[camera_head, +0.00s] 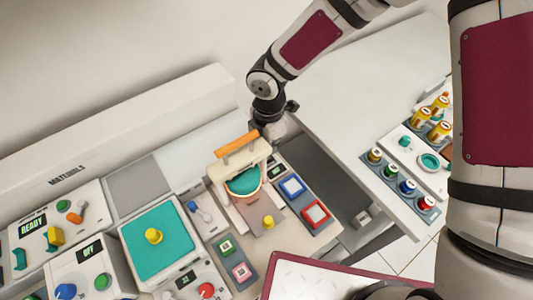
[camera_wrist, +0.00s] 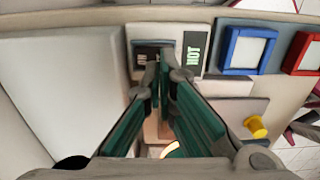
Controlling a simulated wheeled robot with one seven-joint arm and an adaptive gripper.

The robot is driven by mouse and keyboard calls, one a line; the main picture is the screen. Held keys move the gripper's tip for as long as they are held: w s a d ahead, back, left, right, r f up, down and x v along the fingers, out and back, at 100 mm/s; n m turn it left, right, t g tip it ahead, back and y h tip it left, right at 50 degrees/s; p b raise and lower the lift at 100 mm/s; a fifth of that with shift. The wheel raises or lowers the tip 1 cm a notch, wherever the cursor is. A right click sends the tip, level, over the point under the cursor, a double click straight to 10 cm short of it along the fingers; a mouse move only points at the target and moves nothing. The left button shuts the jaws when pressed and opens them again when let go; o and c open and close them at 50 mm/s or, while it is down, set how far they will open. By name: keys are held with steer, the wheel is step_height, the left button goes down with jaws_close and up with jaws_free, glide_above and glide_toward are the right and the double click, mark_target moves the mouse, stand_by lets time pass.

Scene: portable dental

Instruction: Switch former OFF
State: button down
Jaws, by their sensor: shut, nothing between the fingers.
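The former (camera_head: 232,165) is a cream frame with an orange handle (camera_head: 236,144) and a teal sheet (camera_head: 245,182), in the middle of the head view. In the wrist view its control panel (camera_wrist: 134,36) carries a dark rocker switch (camera_wrist: 149,54) and a small display (camera_wrist: 194,50) with green letters reading HOT. My gripper (camera_wrist: 161,72) is shut and empty, its teal-padded fingertips at the lower edge of the switch. I cannot tell whether they touch it. In the head view my wrist is behind the former and hides the fingertips.
A blue-framed square (camera_head: 292,186) and a red-framed square (camera_head: 316,213) lie right of the former. A yellow knob (camera_head: 268,222) stands in front. A teal-topped unit (camera_head: 160,250) and control boxes (camera_head: 88,275) are at left. A side counter (camera_head: 345,90) holds several small bottles.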

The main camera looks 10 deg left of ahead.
steer(key=shift+f+b, duration=0.75)
steer(key=shift+f, duration=0.55)
stand_by(0.5)
steer(key=shift+r+p, duration=1.55)
steer(key=shift+r, duration=2)
